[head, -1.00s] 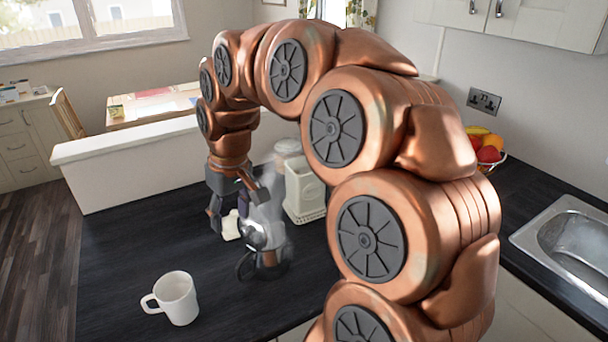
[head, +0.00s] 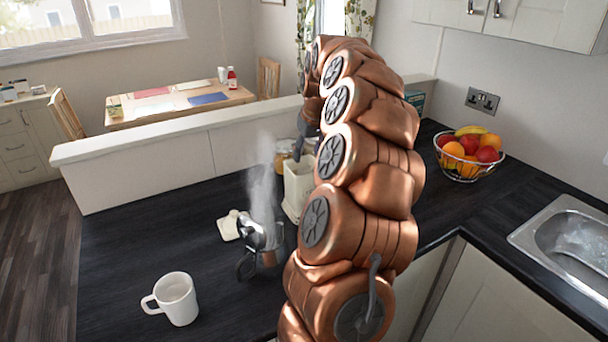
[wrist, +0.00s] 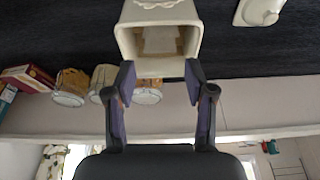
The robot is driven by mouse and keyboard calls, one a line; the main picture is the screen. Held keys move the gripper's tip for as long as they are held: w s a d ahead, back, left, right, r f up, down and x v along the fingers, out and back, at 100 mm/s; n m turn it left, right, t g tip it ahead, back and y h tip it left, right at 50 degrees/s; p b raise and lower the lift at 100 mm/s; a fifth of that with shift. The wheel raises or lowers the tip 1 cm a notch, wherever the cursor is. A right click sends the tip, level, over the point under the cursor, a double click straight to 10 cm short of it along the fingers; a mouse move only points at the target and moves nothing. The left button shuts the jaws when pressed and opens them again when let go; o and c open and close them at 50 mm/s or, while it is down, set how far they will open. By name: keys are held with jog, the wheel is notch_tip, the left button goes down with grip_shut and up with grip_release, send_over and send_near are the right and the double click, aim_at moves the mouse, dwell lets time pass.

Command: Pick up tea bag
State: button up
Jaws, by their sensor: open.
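A white square canister (head: 298,186) stands on the dark worktop, partly behind my arm. In the wrist view the canister (wrist: 122,42) is open at the top, and I see into its mouth. Tan shapes (wrist: 160,45) show inside; they may be tea bags, but no single bag is clear. My gripper (wrist: 161,78) is open, its two fingers apart at the near rim of the canister. In the head view only a bit of my gripper shows above the canister. A white lid with a knob (head: 228,227) lies on the worktop; it also shows in the wrist view (wrist: 258,10).
A steaming pot (head: 264,248) with a dark handle stands left of the canister. A white mug (head: 176,298) is at the front left. Several jars (wrist: 70,86) and a red box (wrist: 27,77) stand nearby. A fruit bowl (head: 468,165) and sink (head: 570,245) are right.

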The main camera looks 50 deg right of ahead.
aim_at(304, 168)
jog(key=shift+p+x, duration=1.4)
jog(key=shift+x, duration=1.55)
jog(key=shift+w+d, duration=0.1)
jog(key=shift+w, duration=0.1)
jog(key=c, duration=0.3)
